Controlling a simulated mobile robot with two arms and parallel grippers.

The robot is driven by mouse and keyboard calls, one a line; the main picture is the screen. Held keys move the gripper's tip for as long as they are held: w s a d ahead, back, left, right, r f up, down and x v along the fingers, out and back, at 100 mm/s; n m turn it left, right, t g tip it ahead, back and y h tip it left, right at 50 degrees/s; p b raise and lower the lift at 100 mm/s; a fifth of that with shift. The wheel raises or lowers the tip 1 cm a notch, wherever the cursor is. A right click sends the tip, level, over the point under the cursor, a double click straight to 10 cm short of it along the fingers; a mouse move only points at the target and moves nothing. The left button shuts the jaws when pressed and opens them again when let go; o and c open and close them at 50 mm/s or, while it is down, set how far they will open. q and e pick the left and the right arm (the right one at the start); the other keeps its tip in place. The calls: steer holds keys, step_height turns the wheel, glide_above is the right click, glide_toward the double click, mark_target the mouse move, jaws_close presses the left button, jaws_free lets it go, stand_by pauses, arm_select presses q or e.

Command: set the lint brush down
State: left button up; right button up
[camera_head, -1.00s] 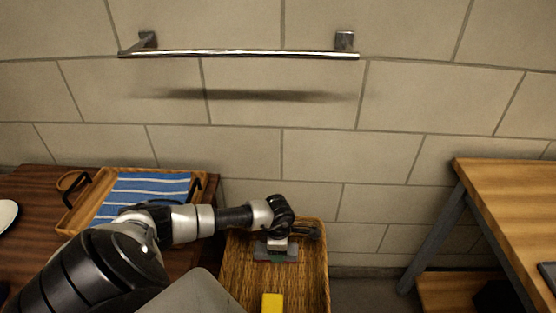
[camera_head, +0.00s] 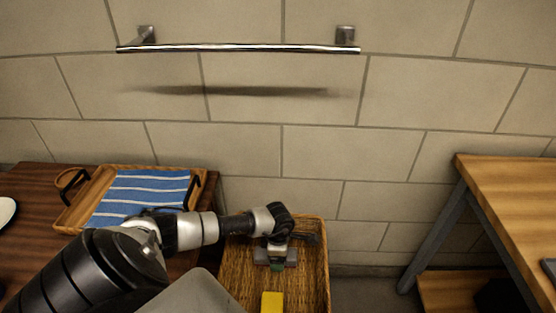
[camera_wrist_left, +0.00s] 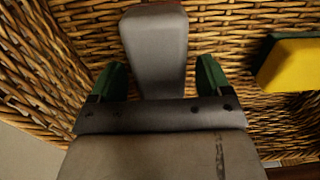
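My left gripper (camera_head: 277,266) points down into the wicker basket (camera_head: 319,285). In the left wrist view, its two green fingers (camera_wrist_left: 161,80) stand apart on either side of a grey block-like piece (camera_wrist_left: 155,40), which seems to be the lint brush. Narrow gaps show between the fingers and this piece, so the gripper looks open around it. The grey piece is low in the basket, close to the woven wicker (camera_wrist_left: 230,75); its exact contact is hidden. In the head view, the gripper mostly hides the brush. My right gripper is not in view.
A yellow sponge-like block (camera_head: 272,302) lies in the basket, also at right in the left wrist view (camera_wrist_left: 292,65). A wooden tray (camera_head: 75,215) with a blue striped cloth (camera_head: 140,195) sits left. A wooden table (camera_head: 510,190) stands right. A towel bar (camera_head: 240,48) crosses the wall.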

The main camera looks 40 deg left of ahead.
arm_select(q)
steer(key=shift+r, duration=0.2)
step_height(320, 180, up, 12)
steer(key=p, duration=0.2)
steer(key=shift+p, duration=0.4)
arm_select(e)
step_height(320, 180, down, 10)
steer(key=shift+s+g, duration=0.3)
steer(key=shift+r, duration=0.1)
